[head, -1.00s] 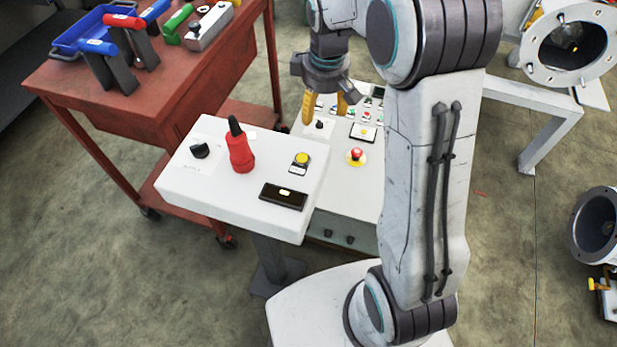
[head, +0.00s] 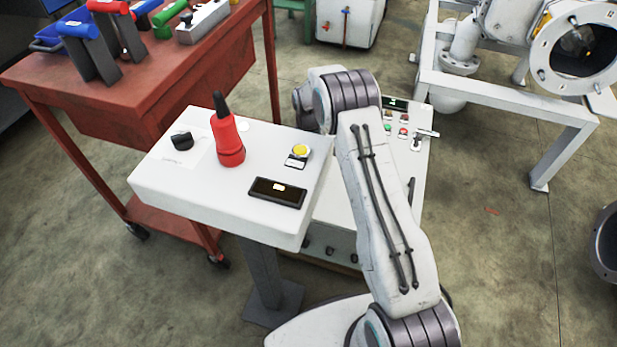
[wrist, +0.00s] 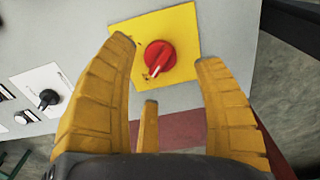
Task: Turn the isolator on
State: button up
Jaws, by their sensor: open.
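The isolator is a red rotary knob (wrist: 160,56) on a square yellow plate (wrist: 185,22), fixed to a grey panel face in the wrist view. My gripper (wrist: 166,50) is open, with its yellow fingers spread to the left and right of the knob. The knob shows between the fingertips and is not gripped. I cannot tell how far the fingertips stand from the panel. In the head view my arm hides the gripper, and the isolator does not show.
A black knob on a white label (wrist: 48,97) sits left on the same panel.

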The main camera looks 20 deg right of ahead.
jog(key=shift+f+b, duration=0.5)
jog(key=shift+f, duration=1.65)
jog(key=shift+s, duration=0.1)
jog(key=c, duration=1.2)
